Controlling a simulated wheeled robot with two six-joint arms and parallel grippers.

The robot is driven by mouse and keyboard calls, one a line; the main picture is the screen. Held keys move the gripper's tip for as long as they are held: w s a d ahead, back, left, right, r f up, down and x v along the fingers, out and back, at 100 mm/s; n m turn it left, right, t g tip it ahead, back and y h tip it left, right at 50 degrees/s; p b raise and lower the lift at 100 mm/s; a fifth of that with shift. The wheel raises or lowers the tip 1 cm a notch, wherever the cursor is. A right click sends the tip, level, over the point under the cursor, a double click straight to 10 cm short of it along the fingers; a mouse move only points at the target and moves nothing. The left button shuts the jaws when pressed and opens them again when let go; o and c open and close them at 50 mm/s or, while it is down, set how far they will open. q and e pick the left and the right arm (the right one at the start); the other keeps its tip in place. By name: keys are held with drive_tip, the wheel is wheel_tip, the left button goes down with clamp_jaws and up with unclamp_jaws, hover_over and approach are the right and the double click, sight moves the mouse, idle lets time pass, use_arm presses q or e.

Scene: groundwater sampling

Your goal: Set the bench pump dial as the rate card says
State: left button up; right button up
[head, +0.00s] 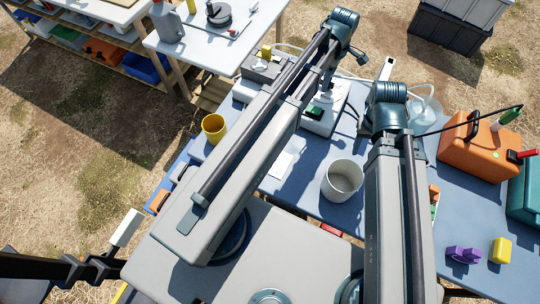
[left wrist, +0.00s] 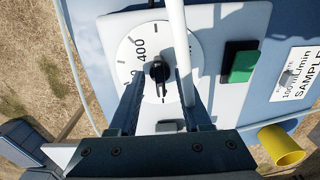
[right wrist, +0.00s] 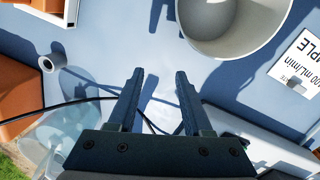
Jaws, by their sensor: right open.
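The bench pump (head: 318,127) stands on the blue table, partly behind my arm in the head view. In the left wrist view its white dial (left wrist: 136,50) shows 400 near the top; other marks are partly hidden. The black knob (left wrist: 158,71) sits between the open fingertips of my left gripper (left wrist: 157,77), with gaps visible on both sides. The knob's setting is unclear. The rate card (left wrist: 299,76) reads 100 mL/min and SAMPLE; part is cut off. It also shows in the right wrist view (right wrist: 301,62). My right gripper (right wrist: 159,76) is open and empty above the table.
A green button (left wrist: 240,64) is beside the dial. A white tube (left wrist: 180,30) crosses in front of the dial. A pale bucket (head: 342,181) and yellow cup (head: 214,128) stand on the table. An orange case (head: 478,150) and yellow block (head: 500,250) are at the right.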

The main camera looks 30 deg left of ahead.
use_arm(q)
clamp_jaws()
drive_tip(key=m, duration=0.7)
drive_tip(key=shift+o, duration=0.6)
unclamp_jaws()
drive_tip(key=shift+r, duration=0.1)
wheel_tip(320, 180, up, 14)
drive_tip(key=p, duration=1.3)
drive_tip(key=shift+f+p, duration=0.2)
drive_tip(key=shift+p, duration=0.2)
